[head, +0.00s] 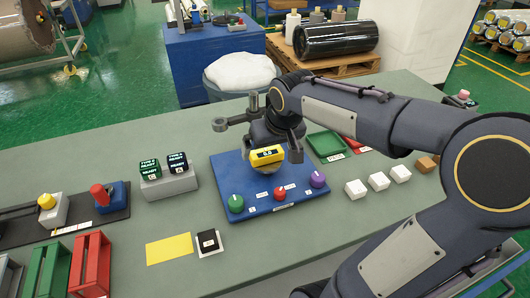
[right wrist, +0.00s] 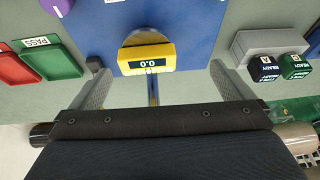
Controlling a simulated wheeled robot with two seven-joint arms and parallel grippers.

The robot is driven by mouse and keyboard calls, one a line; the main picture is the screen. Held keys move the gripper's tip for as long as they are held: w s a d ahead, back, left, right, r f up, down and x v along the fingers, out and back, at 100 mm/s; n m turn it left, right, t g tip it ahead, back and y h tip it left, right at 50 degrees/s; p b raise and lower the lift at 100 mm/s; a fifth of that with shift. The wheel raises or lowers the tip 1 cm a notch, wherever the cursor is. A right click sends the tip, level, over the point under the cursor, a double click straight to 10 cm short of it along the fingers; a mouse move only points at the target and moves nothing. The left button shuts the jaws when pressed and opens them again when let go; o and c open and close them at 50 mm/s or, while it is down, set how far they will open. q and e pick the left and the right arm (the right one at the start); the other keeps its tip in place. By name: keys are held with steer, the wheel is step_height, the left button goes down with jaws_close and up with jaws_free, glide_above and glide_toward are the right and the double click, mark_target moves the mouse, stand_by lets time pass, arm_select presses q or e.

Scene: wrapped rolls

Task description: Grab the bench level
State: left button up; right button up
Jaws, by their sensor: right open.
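The bench level is a small yellow block with a dark display (head: 267,155), sitting on a round base on the blue board (head: 218,172). In the right wrist view the yellow block (right wrist: 146,58) is near the picture's middle, its display reading 0.0 upside down. My right gripper (head: 274,146) is right over the level in the head view. In the right wrist view my right gripper (right wrist: 157,72) is open, with a finger on each side of the level and visible gaps; it holds nothing. My left gripper is not in view.
Green, red and purple knobs (head: 317,180) stand on the blue board's near part. Left of it is a grey block (head: 170,187) with two dark cubes. White blocks (head: 378,181) and a green tray (head: 326,144) are to the right. A yellow sheet (head: 169,248) lies in front.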

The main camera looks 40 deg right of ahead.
mark_target(267, 152)
steer(key=shift+h, duration=0.3)
steer(key=w+d+f, duration=0.1)
steer(key=f, duration=0.1)
steer(key=w+d+f, duration=0.1)
steer(key=w+f, duration=0.1)
steer(key=f, duration=0.1)
steer(key=w+d+f, duration=0.1)
steer(key=w+f, duration=0.1)
steer(key=shift+w+d+f+p, duration=0.25)
steer(key=shift+p, duration=0.1)
steer(key=shift+c, duration=0.3)
steer(key=c, duration=0.7)
steer(key=shift+c, duration=0.6)
steer(key=shift+r, duration=0.15)
